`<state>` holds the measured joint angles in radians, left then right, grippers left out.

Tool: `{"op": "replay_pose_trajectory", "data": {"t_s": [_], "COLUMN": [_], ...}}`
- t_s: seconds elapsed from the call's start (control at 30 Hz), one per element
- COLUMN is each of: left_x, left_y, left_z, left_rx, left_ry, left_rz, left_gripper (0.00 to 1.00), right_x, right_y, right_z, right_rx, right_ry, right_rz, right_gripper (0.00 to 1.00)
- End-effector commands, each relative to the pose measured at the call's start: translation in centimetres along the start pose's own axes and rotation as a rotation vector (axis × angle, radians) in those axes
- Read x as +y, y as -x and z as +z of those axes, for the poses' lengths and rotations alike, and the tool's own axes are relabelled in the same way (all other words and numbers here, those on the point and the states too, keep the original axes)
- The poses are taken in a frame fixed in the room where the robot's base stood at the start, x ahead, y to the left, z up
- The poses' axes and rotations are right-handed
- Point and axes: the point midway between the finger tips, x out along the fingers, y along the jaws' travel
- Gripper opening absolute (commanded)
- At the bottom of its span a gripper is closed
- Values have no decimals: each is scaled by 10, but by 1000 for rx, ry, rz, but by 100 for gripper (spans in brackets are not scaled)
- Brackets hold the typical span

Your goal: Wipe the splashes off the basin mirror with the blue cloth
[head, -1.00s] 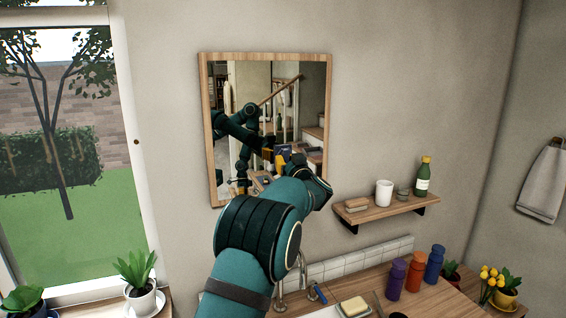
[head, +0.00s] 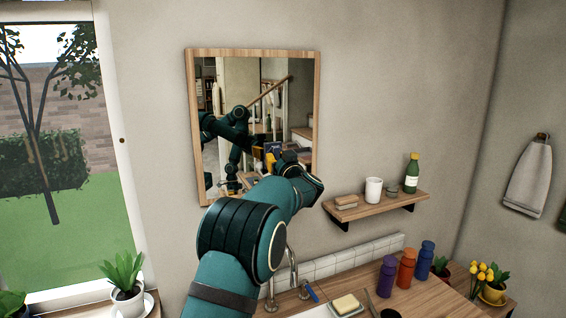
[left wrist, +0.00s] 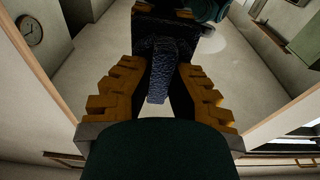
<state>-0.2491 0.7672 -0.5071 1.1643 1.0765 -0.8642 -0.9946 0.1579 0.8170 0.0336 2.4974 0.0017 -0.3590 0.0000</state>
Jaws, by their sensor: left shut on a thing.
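The basin mirror (head: 228,112) hangs on the wall in a wooden frame. It reflects the room and my arms. My left arm reaches up in front of its lower right corner. My left gripper (left wrist: 160,72) has yellow fingers and is shut on the blue cloth (left wrist: 159,84), which looks dark and textured in the left wrist view. In the head view my wrist mostly hides the gripper, with yellow and blue showing just above it. I cannot tell whether the cloth touches the glass. I cannot make out splashes. My right gripper is not directly in view.
Right of the mirror, a wooden shelf (head: 372,209) holds a white cup (head: 374,190) and a green bottle (head: 412,172). Below stand a tap (head: 292,270), a soap dish (head: 345,308) and several coloured bottles (head: 406,268). A window and potted plant (head: 125,275) are at left.

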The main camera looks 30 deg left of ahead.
Motion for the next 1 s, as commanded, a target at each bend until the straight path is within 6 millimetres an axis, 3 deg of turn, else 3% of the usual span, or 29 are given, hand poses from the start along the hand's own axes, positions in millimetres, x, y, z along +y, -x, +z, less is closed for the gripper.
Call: {"op": "replay_pose_trajectory", "data": {"t_s": [1.0], "left_x": [-51], "left_y": [-3], "left_z": [0], "left_rx": [1], "left_ry": [0], "left_rz": [-3], "left_gripper": [0], "right_x": [7], "right_y": [-18], "right_z": [2], "right_rx": [0], "right_ry": [0], "right_rz": [0], "right_gripper": [47]}}
